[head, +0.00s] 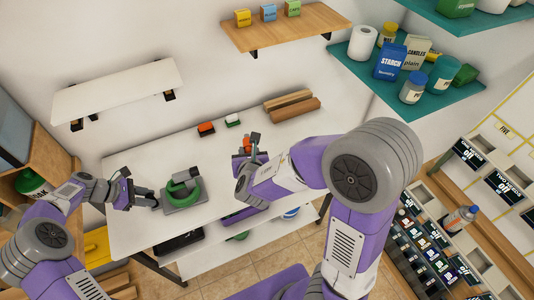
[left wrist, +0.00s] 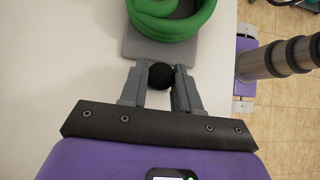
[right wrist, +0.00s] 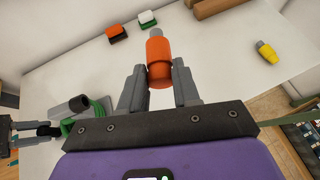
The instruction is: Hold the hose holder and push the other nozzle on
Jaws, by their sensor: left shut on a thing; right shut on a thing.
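The hose holder is a grey base plate (head: 184,204) with a coiled green hose (head: 192,197) and a grey upright part, near the table's left. My left gripper (head: 153,198) is shut on the holder's black round knob (left wrist: 161,75), seen between its fingers in the left wrist view. My right gripper (right wrist: 159,82) is shut on an orange nozzle (right wrist: 159,52) with a grey tip, above the table right of the holder. A yellow nozzle (right wrist: 266,52) lies on the table at right in the right wrist view. In the head view my right arm hides part of the table.
A red-and-black block (head: 206,128) and a white-and-green block (head: 233,120) sit toward the table's back. Wall shelves stand above. Bare table lies between the holder and my right gripper.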

